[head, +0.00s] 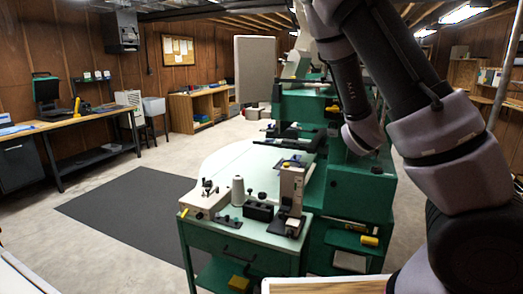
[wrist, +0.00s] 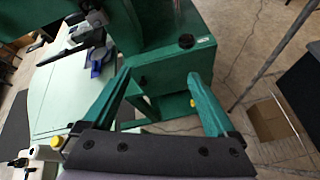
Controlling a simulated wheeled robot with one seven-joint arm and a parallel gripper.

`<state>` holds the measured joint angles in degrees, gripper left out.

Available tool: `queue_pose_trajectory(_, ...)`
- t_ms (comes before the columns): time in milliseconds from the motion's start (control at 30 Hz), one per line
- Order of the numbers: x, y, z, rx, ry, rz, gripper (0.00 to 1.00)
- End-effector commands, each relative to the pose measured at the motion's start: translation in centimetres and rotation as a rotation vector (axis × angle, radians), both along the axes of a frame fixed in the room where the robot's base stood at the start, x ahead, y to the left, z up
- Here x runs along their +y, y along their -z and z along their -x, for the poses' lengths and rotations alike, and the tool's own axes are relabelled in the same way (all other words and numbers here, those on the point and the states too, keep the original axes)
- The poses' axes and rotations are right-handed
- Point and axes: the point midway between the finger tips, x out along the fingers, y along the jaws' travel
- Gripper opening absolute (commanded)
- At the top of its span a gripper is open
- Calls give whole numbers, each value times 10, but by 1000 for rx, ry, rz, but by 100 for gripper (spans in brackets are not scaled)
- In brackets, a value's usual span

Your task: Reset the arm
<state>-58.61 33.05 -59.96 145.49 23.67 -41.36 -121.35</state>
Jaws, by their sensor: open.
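My arm (head: 440,110) fills the right side of the head view, raised and folded in front of the green machine. I cannot make out my gripper's fingers in the head view. In the wrist view my gripper (wrist: 160,78) points at the green machine (wrist: 172,65), its two green fingers spread apart with nothing between them. The green machine also stands in the middle of the head view (head: 360,195). From these frames I cannot tell the gap between the fingertips and the machine.
A small green cart (head: 235,245) carries a spool, a black block and small fittings. A dark mat (head: 130,205) lies on the floor at left. A wooden workbench (head: 95,118) runs along the left wall. A cardboard box (wrist: 268,122) sits on the floor at right in the wrist view. Open floor lies around the mat.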

Motion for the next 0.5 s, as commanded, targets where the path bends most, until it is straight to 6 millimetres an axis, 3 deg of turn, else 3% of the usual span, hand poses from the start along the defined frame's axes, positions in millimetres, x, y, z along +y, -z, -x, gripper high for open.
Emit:
queue_pose_trajectory(333,5,11,26,-1,342,-603,92)
queue_pose_trajectory(500,22,-10,49,-7,640,-1066,92)
